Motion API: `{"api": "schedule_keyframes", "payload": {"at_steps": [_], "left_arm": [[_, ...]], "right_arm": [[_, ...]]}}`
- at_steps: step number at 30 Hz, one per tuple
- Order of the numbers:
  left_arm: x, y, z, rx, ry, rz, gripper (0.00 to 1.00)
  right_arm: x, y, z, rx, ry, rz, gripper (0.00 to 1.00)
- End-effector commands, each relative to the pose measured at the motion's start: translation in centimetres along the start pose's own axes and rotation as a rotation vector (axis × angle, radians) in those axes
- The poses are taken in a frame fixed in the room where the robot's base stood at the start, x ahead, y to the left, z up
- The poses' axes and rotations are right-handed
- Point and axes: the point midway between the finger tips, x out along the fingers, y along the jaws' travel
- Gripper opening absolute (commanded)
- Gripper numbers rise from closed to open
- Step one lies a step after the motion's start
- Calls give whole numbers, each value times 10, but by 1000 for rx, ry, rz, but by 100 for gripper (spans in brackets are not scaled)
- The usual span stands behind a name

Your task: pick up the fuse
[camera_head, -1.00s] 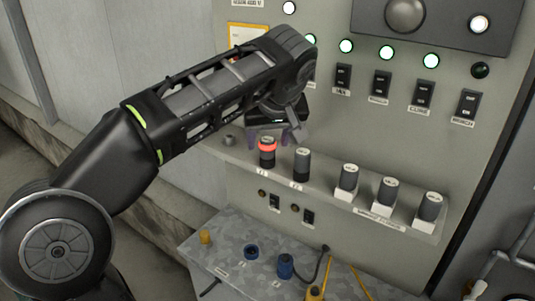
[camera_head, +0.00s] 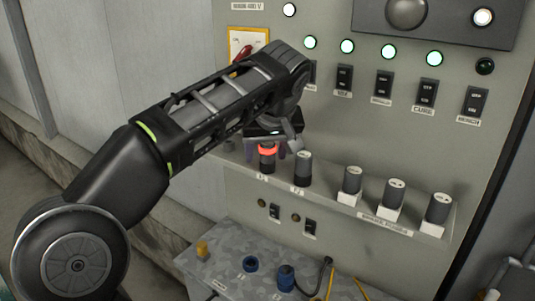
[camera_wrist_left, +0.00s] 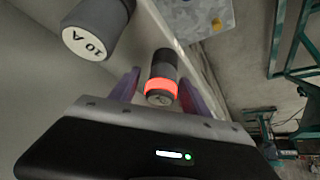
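The fuse with a glowing red band (camera_head: 267,157) stands upright at the left end of the panel's shelf. It also shows in the left wrist view (camera_wrist_left: 161,86), with its dark body and grey cap. My left gripper (camera_head: 266,147) is right over it, its purple fingers reaching down. In the left wrist view the left gripper (camera_wrist_left: 158,90) is open, with one finger on each side of the fuse. A gap shows on the left side; contact on the right cannot be told. My right gripper is not in view.
A second dark fuse (camera_head: 302,168) stands close to the right of the red-banded one; a fuse marked 10 A (camera_wrist_left: 97,28) is near the fingers. Several spare fuses sit in white holders (camera_head: 350,187) further right. A speckled metal table (camera_head: 225,272) below holds coloured plugs.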

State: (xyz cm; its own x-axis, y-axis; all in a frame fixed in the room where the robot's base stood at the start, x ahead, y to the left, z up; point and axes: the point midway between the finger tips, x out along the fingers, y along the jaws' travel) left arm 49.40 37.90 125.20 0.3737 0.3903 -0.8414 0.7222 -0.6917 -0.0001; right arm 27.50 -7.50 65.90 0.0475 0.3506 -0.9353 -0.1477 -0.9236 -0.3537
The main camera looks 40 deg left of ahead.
Motion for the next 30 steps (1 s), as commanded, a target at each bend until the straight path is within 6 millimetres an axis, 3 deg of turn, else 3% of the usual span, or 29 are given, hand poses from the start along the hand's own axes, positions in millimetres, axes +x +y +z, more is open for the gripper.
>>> {"api": "schedule_keyframes", "payload": {"at_steps": [20,30], "left_arm": [[0,0,0,0,0,0,0],[0,0,0,0,0,0,0]], "right_arm": [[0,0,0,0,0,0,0],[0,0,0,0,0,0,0]]}}
